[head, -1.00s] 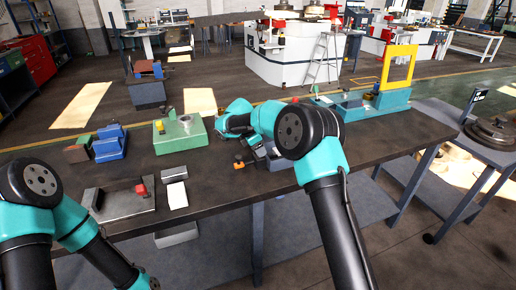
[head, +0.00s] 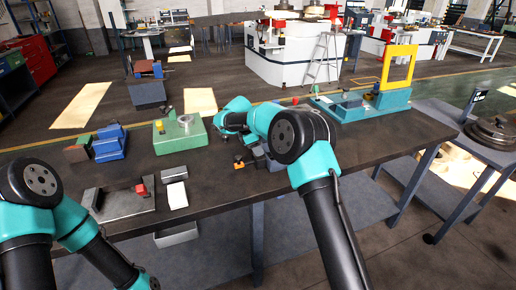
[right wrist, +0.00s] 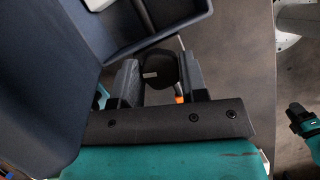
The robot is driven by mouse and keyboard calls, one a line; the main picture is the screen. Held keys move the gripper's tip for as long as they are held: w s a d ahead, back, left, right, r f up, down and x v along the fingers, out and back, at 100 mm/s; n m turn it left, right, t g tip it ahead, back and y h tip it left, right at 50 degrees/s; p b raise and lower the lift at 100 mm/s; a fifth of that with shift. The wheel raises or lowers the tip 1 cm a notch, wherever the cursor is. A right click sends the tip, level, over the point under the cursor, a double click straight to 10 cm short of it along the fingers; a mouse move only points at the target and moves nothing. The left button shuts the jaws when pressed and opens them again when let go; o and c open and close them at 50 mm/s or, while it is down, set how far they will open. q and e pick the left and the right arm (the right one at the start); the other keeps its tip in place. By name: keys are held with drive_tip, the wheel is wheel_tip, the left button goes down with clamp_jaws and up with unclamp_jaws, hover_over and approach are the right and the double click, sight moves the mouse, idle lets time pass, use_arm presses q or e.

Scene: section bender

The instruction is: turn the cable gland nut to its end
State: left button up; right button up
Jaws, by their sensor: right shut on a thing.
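The cable gland nut (right wrist: 158,72) is a dark round piece with a small pale mark, in the middle of the right wrist view. My right gripper (right wrist: 160,80) has one finger on each side of it and is shut on it. A dark blue-grey housing (right wrist: 45,70) fills the left of that view, close beside the fingers. In the head view, part of a blue-grey block (head: 262,160) shows under my right arm, which hides the nut and the fingertips. My left arm shows at the lower left of the head view; its gripper is out of the picture.
On the dark bench (head: 225,185) stand a green block (head: 180,138), a blue vise (head: 110,145), a grey tray-like fixture (head: 125,203) and a teal machine with a yellow frame (head: 398,68). A small orange piece (head: 239,164) lies near my right wrist.

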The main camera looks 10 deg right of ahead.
drive_tip(key=o, duration=0.9)
drive_tip(key=shift+n, duration=0.3)
